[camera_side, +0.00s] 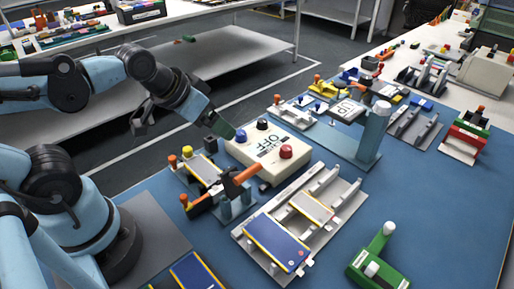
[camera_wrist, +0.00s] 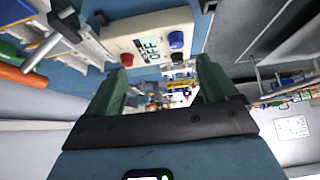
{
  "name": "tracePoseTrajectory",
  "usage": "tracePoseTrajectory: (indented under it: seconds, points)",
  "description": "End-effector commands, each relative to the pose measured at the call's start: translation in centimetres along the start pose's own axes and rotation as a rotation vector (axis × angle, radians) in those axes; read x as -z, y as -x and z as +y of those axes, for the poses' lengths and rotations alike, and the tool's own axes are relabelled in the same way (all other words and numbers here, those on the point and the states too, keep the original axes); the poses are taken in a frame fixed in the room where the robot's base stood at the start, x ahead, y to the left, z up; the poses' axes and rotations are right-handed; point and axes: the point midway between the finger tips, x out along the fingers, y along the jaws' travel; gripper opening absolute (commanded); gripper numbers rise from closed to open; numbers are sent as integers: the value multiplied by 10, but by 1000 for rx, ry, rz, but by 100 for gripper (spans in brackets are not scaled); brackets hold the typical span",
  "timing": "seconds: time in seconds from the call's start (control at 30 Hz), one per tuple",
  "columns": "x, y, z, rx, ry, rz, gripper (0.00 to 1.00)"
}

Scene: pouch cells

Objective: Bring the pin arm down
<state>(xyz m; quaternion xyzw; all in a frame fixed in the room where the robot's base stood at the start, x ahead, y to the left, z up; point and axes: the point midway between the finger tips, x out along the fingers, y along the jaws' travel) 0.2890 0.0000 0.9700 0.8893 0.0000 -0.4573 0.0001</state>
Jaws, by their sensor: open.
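The likely pin arm (camera_side: 236,184) is an orange and black bar on a small fixture left of the white control box; I cannot tell its exact tilt. A yellow-edged pouch cell (camera_side: 203,168) lies on that fixture behind it. My gripper (camera_side: 182,124) is above and to the left of the fixture, apart from it, with its dark green fingers spread and empty. In the wrist view, my gripper (camera_wrist: 165,80) shows both fingers wide apart with nothing between them. An orange bar (camera_wrist: 22,76) at the left edge there may be the same arm.
The control box (camera_side: 268,152), marked OFF with red, blue and black knobs, stands close to my fingers. A rack (camera_side: 325,212) with pouch cells lies at the front right. A blue post (camera_side: 374,132) rises behind it. A green clamp (camera_side: 378,268) sits front right.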

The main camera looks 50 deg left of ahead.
Motion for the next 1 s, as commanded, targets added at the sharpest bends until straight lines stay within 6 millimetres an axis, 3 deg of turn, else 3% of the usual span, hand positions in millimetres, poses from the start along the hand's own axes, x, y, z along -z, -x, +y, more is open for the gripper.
tracePoseTrajectory:
  seconds: [0.1,0.27,0.4,0.7,0.87,1.0]
  points:
    - [0,0,0,0,0,0,85]
    - [6,4,9,-21,6,-38,60]
    - [23,20,39,-82,26,-174,39]
    - [47,68,110,-150,47,-531,39]
    - [49,81,125,-148,46,-612,39]
    - [46,77,128,-147,47,-624,39]
